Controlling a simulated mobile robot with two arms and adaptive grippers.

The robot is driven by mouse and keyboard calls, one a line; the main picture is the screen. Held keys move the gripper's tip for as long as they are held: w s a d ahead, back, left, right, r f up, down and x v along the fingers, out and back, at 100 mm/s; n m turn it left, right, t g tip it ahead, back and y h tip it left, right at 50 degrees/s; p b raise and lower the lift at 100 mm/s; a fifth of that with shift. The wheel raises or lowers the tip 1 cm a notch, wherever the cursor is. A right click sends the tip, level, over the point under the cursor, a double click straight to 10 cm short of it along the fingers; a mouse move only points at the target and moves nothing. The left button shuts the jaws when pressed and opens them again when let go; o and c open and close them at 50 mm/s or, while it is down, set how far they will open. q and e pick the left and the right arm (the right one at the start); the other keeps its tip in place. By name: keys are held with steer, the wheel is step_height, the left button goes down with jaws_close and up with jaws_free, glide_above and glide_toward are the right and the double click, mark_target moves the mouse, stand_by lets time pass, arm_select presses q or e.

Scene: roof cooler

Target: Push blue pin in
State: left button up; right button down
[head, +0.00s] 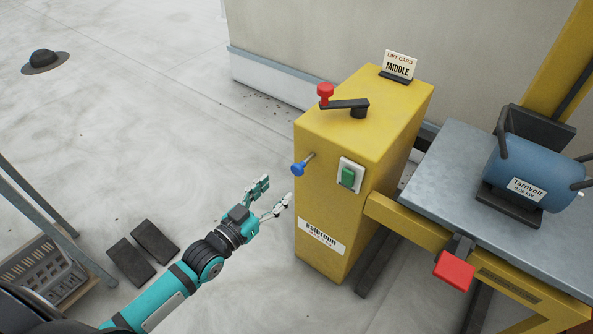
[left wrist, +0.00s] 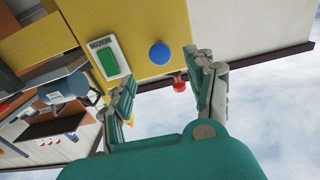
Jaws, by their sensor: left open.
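The blue pin (head: 298,169) sticks out on a metal shaft from the left face of the yellow box (head: 320,215). In the left wrist view its round blue knob (left wrist: 160,54) shows between and beyond my fingers. My left gripper (head: 266,196) is open and empty, to the lower left of the pin and apart from it. It also shows in the left wrist view (left wrist: 165,85), with its fingers spread. My right gripper is in neither view.
A green switch (head: 348,177) is beside the pin. A red-knobbed crank (head: 343,103) and a "MIDDLE" card (head: 398,66) are on top of the box. A red pedal (head: 454,271) juts out under the grey platform (head: 440,165), which bears a blue motor (head: 535,165). Dark blocks (head: 143,252) lie on the floor.

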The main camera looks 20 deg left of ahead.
mark_target(295, 171)
arm_select(q)
steer(key=b+x, duration=0.1)
steer(key=x, duration=0.7)
steer(key=shift+w+f, duration=0.1)
steer(key=shift+w+d, duration=0.25)
steer(key=shift+w, duration=0.35)
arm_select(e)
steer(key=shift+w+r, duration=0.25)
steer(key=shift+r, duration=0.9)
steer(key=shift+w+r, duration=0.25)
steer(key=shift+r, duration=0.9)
arm_select(q)
steer(key=shift+c, duration=0.4)
jaws_close()
